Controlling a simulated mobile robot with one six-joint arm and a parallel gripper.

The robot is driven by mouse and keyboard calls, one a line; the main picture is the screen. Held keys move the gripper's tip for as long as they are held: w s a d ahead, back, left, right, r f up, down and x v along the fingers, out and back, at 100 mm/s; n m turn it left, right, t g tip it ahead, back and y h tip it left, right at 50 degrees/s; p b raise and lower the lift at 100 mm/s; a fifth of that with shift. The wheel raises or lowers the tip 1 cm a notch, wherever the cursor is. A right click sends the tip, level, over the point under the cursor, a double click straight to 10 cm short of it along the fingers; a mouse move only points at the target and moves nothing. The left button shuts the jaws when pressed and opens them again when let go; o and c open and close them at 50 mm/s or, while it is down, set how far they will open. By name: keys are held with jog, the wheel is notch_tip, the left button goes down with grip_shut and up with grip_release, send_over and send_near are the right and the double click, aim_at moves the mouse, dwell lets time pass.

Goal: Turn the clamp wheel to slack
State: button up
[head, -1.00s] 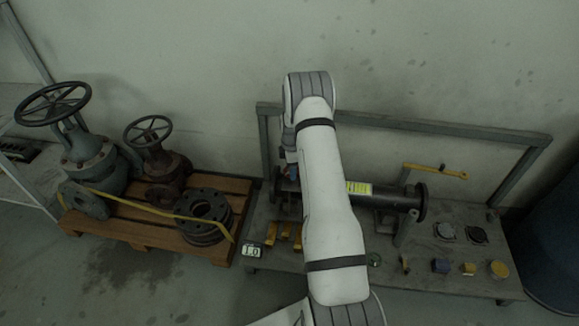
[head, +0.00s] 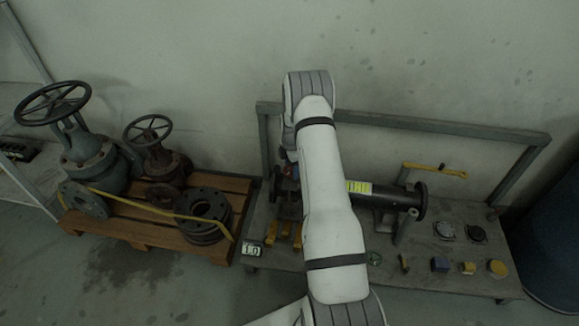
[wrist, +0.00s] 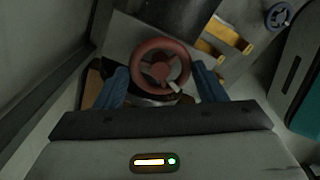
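A red three-spoked handwheel (wrist: 142,72), which I take to be the clamp wheel, shows in the middle of the wrist view. My gripper (wrist: 161,76) has its two blue fingers apart, one to the left and one to the right of the wheel. The fingers look open, and I cannot tell whether they touch the rim. A pale tab shows at the wheel's lower right. In the head view my arm hides most of the gripper and the wheel. The dark flanged pipe (head: 390,196) with a yellow-green label lies behind my arm on the bench.
The grey bench (head: 420,275) has a raised back rail (head: 450,131). Several small parts and a yellow lever (head: 435,170) are on its right. A pallet (head: 140,225) with valves stands at the left. A dark blue drum (head: 550,245) stands at the far right.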

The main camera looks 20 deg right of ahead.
jog(key=o, duration=0.4)
jog(key=shift+w+d, duration=0.1)
jog(key=shift+w, duration=0.05)
jog(key=shift+o, duration=0.2)
jog(key=shift+r+p, duration=1.15)
jog(key=shift+r, duration=2.8)
